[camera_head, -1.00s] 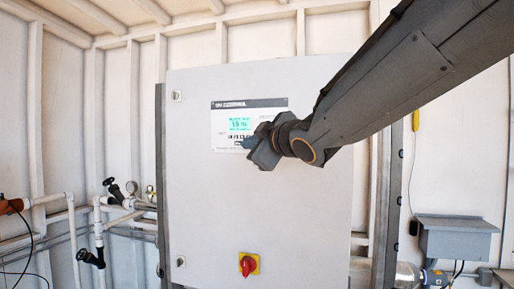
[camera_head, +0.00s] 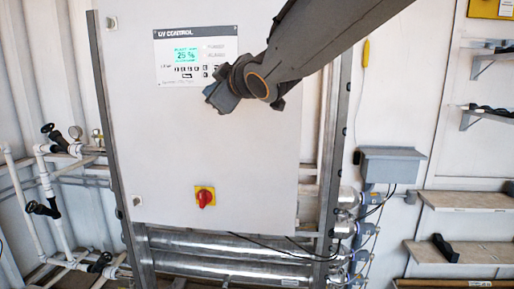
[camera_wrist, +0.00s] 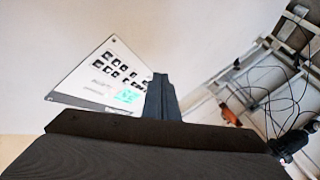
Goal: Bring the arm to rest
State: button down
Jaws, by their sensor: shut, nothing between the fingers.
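My gripper (camera_head: 208,94) is at the end of my dark grey arm, which reaches in from the top right of the head view. It is in front of the white control cabinet (camera_head: 240,150), just below and right of the UV control panel (camera_head: 196,56) with its lit green display. In the wrist view my gripper (camera_wrist: 158,90) shows as dark fingers close together, with nothing between them. The panel (camera_wrist: 100,72) shows left of the fingers there. I cannot tell the exact gap between fingers and cabinet.
A red and yellow rotary switch (camera_head: 205,197) is low on the cabinet. White pipes with black valves (camera_head: 60,150) stand at the left. Steel tubes (camera_head: 230,245) run below the cabinet. A grey box (camera_head: 391,165) and shelves (camera_head: 465,201) are at the right.

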jog(key=s+d+f+m+g+h, duration=0.2)
jog(key=d+f+m+h, duration=0.25)
jog(key=d+f, duration=0.75)
jog(key=s+d+f+m+g+h, duration=0.25)
jog(key=d+f+m+h, duration=0.2)
jog(key=d+f, duration=0.85)
jog(key=s+d+f+m+g, duration=0.3)
jog(key=s+d+f+g, duration=0.1)
jog(key=s+f, duration=0.4)
jog(key=s+d+f+m+g, duration=0.3)
jog(key=s+f, duration=0.5)
jog(key=s, duration=0.3)
jog(key=shift+s+d+f+m+g+h, duration=0.35)
jog(key=shift+d+m, duration=0.35)
jog(key=shift+d, duration=0.25)
